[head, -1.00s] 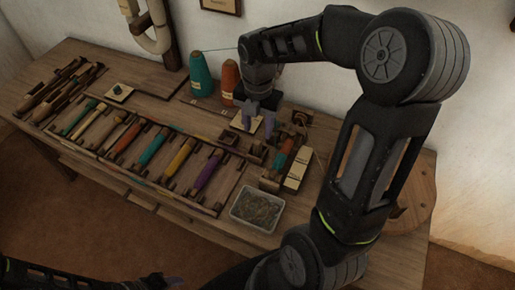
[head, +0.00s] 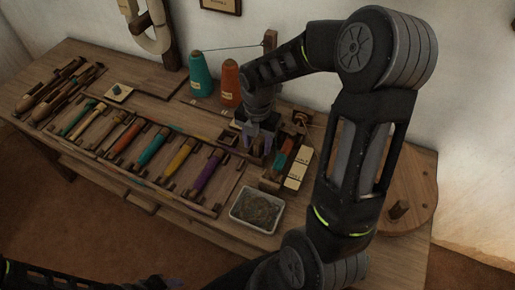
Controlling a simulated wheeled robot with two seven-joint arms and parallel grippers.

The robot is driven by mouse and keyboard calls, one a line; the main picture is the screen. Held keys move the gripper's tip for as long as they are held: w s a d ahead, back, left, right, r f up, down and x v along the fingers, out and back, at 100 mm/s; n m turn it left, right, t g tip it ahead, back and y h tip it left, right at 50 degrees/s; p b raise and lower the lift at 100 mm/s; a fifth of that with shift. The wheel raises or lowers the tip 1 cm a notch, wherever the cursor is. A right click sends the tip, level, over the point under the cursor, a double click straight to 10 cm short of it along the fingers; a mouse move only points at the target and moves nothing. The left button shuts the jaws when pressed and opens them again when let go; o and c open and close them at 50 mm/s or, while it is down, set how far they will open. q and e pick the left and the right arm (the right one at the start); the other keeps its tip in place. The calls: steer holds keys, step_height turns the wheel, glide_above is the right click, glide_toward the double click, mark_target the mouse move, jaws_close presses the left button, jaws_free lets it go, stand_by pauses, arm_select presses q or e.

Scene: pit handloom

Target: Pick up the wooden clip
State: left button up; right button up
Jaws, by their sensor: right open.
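My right gripper (head: 258,147) points down at the back right of the wooden bench (head: 185,92). Its jaws are open, low among small wooden blocks and holders. I cannot make out the wooden clip for certain; the gripper and wrist hide part of this spot. My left gripper (head: 165,284) shows only as a dark shape at the bottom edge, and its jaws are not clear.
A teal cone (head: 201,74) and an orange cone (head: 229,84) stand left of my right wrist. Several coloured bobbins lie in a rack (head: 128,180). A metal tray (head: 257,212) and pale labelled blocks (head: 297,168) are in front. A round wooden board (head: 408,195) lies right.

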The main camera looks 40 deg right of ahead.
steer(key=shift+f, duration=0.25)
steer(key=shift+c, duration=0.2)
jaws_close()
stand_by(0.5)
